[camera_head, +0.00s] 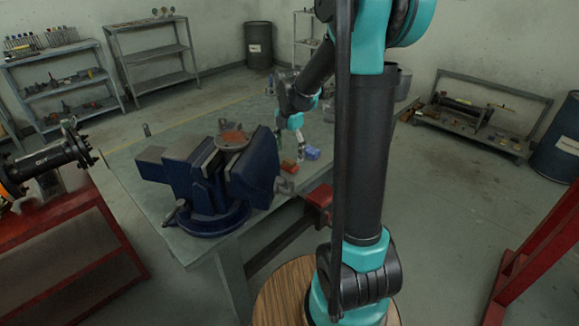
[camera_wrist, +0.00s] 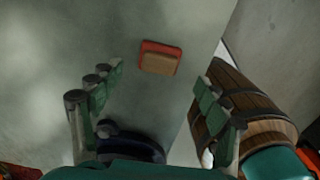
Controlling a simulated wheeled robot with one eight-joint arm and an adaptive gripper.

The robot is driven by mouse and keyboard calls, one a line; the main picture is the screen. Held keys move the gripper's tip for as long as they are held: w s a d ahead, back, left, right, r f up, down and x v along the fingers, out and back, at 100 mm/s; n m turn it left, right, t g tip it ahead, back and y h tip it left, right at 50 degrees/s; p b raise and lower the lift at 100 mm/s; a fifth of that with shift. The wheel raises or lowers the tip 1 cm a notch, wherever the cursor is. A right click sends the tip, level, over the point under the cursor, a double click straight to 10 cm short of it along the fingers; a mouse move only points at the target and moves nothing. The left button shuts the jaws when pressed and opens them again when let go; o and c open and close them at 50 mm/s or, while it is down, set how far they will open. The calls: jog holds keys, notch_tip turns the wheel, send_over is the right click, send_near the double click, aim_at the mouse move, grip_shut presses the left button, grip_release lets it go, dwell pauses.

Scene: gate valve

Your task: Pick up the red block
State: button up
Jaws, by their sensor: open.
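The red block (camera_head: 289,166) lies on the grey-green workbench (camera_head: 160,215), to the right of the blue vise. In the wrist view a red block with a tan face (camera_wrist: 160,57) lies on the bench top, ahead of and between my finger lines. My gripper (camera_head: 299,141) is above the bench, just behind the block in the head view. In the wrist view my gripper (camera_wrist: 158,88) is open, with nothing between its fingers. The block is apart from both fingers.
The large blue vise (camera_head: 205,180) stands on the bench to the left. A wooden barrel (camera_wrist: 262,125) stands beside the bench edge. The bench around the block looks clear in the wrist view.

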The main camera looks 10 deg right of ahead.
aim_at(290, 160)
jog(key=shift+w+f, duration=0.15)
jog(key=shift+f, duration=2.4)
jog(key=c, duration=1.3)
notch_tip(290, 160, up, 20)
jog(key=shift+r, duration=0.1)
